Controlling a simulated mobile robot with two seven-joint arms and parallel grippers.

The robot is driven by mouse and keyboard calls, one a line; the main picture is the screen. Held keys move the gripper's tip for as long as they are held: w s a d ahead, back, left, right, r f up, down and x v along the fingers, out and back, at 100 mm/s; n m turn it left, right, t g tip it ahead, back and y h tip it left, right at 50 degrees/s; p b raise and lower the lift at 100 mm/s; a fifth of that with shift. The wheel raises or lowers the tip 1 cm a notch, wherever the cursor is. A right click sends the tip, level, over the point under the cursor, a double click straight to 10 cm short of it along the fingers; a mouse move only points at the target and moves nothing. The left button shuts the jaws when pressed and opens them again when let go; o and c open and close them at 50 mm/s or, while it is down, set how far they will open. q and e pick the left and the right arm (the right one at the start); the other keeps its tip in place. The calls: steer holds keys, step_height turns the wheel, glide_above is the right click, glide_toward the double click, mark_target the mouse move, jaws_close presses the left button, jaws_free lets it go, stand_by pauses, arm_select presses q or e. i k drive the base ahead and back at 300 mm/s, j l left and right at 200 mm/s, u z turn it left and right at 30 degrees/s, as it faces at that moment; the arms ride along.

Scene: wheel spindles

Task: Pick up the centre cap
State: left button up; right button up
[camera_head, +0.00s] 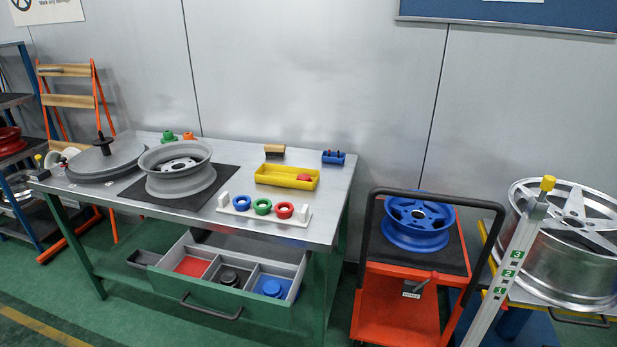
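No part is clearly marked as the centre cap, and I cannot tell which one it is. An open drawer (215,300) under the grey workbench has compartments with a red, a dark and a blue floor. A dark round part (231,277) sits in the middle compartment, and a blue round part (272,287) sits in the right one. The left compartment looks empty. A small red piece (304,178) lies in a yellow tray (270,179) on the bench. Neither of my grippers is in view.
A grey wheel (181,170) rests on a black mat (216,181). A white rack (243,213) holds blue, green and red rings near the bench's front edge. An orange trolley (398,310) with a blue wheel (417,217) and a measuring post (510,262) stand right.

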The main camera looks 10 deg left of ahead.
mark_target(302, 176)
steer(key=i+l, duration=0.2)
steer(key=i, duration=0.2)
steer(key=i+l, duration=0.25)
steer(key=i, duration=0.15)
steer(key=i+l, duration=0.2)
steer(key=i, duration=0.25)
